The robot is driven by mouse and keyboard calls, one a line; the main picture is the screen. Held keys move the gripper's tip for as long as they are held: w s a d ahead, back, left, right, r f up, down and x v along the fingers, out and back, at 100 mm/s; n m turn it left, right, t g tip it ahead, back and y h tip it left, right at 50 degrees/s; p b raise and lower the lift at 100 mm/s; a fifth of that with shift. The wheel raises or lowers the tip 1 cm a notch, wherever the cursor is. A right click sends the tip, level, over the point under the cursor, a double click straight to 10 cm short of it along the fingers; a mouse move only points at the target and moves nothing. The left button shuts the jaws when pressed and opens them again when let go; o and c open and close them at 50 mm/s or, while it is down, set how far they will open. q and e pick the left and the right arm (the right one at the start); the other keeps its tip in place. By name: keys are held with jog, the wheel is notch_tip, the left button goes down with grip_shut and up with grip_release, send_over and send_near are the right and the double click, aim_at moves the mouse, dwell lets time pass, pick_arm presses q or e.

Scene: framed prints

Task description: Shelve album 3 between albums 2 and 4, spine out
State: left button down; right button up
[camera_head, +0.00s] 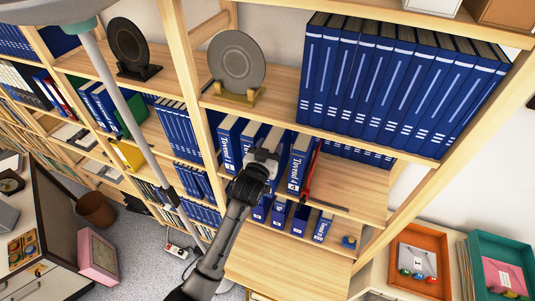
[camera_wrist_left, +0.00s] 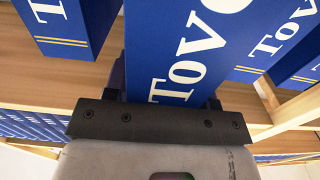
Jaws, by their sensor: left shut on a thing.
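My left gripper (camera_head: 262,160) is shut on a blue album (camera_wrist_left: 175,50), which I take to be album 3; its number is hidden. Its lettered spine faces the wrist camera, outward from the shelf. In the head view the gripper largely covers it. Album 4 (camera_head: 299,165) stands to its right, its number readable. Two blue albums stand to the left: album 1 (camera_head: 228,148), and one beside it that I take to be album 2 (camera_head: 248,136). In the left wrist view, blue spines show on both sides, with gaps beside the held album. My right gripper is not in view.
A red bookend (camera_head: 312,172) stands right of album 4, with bare shelf board (camera_head: 350,185) beyond. Above are a row of blue volumes (camera_head: 390,85) and a grey plate (camera_head: 237,62) on a stand. Smaller blue boxes (camera_head: 280,212) stand on the shelf below.

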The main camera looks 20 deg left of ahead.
aim_at(276, 137)
pick_arm(q)
jog(key=shift+w+r+b, duration=0.1)
jog(key=shift+w+b, duration=0.45)
jog(key=shift+w, duration=0.7)
jog(key=shift+w+b, duration=0.7)
jog(key=shift+w, duration=0.55)
jog(key=shift+f, duration=0.45)
